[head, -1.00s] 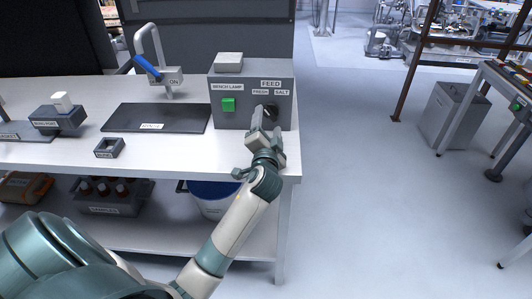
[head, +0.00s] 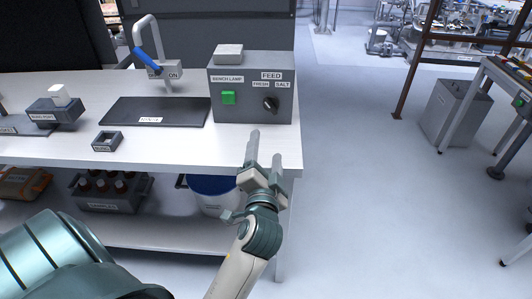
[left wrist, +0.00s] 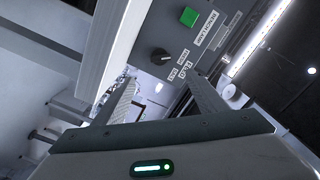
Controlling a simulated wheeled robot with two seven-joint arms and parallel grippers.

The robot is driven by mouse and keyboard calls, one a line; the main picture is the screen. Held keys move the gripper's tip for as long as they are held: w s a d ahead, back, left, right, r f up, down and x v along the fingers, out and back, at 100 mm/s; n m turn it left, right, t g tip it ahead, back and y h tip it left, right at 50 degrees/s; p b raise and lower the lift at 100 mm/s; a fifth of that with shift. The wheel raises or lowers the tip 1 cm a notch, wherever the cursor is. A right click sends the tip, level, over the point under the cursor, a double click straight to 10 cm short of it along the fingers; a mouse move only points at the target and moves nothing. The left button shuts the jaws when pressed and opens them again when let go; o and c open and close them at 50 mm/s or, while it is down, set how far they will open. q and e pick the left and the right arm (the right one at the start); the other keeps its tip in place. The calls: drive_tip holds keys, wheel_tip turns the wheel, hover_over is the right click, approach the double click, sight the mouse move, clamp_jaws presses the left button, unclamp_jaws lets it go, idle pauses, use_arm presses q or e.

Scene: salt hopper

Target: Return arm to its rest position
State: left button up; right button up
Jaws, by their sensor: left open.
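My left gripper (head: 264,149) is open and empty, in front of the control box (head: 251,106) and over the right front edge of the bench. Its fingers point up toward the box and stand clear of it. The grey box carries a black feed knob (head: 270,104) between the FRESH and SALT labels and a green bench lamp button (head: 228,97). In the left wrist view the knob (left wrist: 160,55) and the green button (left wrist: 188,16) show beyond the two open fingers. My right gripper is not in view.
The white bench (head: 190,149) holds a dark mat (head: 155,111), a small square holder (head: 107,141) and a faucet with a blue lever (head: 147,60). Below stand a blue bucket (head: 212,192) and a bottle crate (head: 103,200).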

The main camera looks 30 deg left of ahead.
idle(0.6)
use_arm(q)
drive_tip(key=s+d+f+n+g+h, duration=0.1)
drive_tip(key=s+d+f+g+h, duration=0.15)
drive_tip(key=s+f, duration=0.45)
drive_tip(key=s+d+f+n+g+h, duration=0.1)
drive_tip(key=s+f+g+h, duration=0.15)
drive_tip(key=f, duration=0.85)
drive_tip(key=s+d+f+g+h, duration=0.25)
drive_tip(key=s+f, duration=0.25)
drive_tip(key=s, duration=0.4)
drive_tip(key=s+d+f+g+h, duration=0.2)
drive_tip(key=s+d+f+g, duration=0.25)
drive_tip(key=s, duration=0.45)
drive_tip(key=w+d+f+t, duration=0.1)
drive_tip(key=d+f, duration=0.1)
drive_tip(key=f, duration=1.5)
drive_tip(key=w+d+f+t+h, duration=0.1)
drive_tip(key=f, duration=1.6)
drive_tip(key=shift+d+f, duration=0.4)
